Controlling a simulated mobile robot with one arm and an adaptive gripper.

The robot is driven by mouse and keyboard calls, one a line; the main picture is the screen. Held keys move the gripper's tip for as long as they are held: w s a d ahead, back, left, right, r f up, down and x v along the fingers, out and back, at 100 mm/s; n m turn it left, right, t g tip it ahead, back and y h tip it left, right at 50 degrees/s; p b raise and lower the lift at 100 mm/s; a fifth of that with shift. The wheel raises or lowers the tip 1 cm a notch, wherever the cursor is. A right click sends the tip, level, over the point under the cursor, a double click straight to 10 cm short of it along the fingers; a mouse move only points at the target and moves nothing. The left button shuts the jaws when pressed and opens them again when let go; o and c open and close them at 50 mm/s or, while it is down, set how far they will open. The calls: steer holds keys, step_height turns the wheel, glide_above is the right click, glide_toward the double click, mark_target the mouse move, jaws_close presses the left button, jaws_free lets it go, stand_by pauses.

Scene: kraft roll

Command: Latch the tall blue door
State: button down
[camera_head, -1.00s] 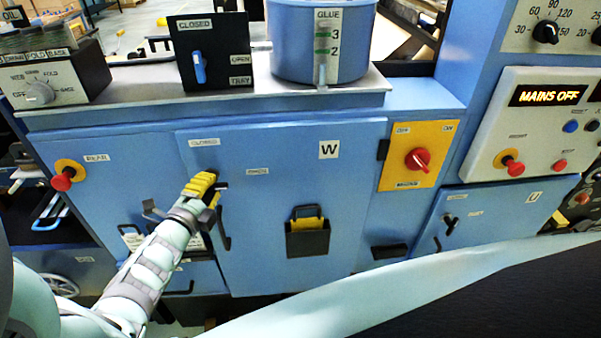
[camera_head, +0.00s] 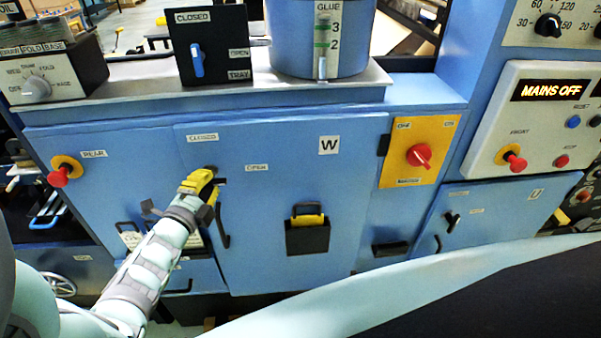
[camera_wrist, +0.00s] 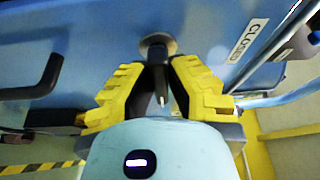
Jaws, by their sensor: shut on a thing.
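The tall blue door (camera_head: 275,210) has a W label, a black pull handle and a black pocket on its front. It looks flush with the cabinet front. Its latch has a round pivot (camera_wrist: 157,45) and a dark lever. My gripper (camera_head: 204,179) is at the latch, near the door's upper left edge, with its yellow fingers (camera_wrist: 160,95) shut around the lever. The fingers hide most of the lever. A CLOSED label (camera_head: 203,137) is above the latch and an OPEN label (camera_head: 257,168) is to its right.
A yellow panel with a red rotary switch (camera_head: 419,156) is right of the door. A red knob (camera_head: 58,178) stands out at the left. A glue pot (camera_head: 320,40) and a black switch box (camera_head: 211,45) stand on the top ledge. A smaller door marked U (camera_head: 490,215) is lower right.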

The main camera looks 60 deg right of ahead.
steer(key=shift+f+n+b, duration=0.1)
steer(key=shift+n+b, duration=0.2)
steer(key=shift+b, duration=0.1)
steer(key=shift+h+b, duration=0.3)
steer(key=shift+n+t, duration=0.3)
steer(key=shift+n, duration=0.3)
steer(key=shift+b, duration=0.3)
steer(key=shift+s+d+r, duration=0.1)
steer(key=shift+r, duration=0.1)
steer(key=c, duration=0.9)
jaws_free()
steer(key=shift+c, duration=0.2)
steer(key=shift+f, duration=0.1)
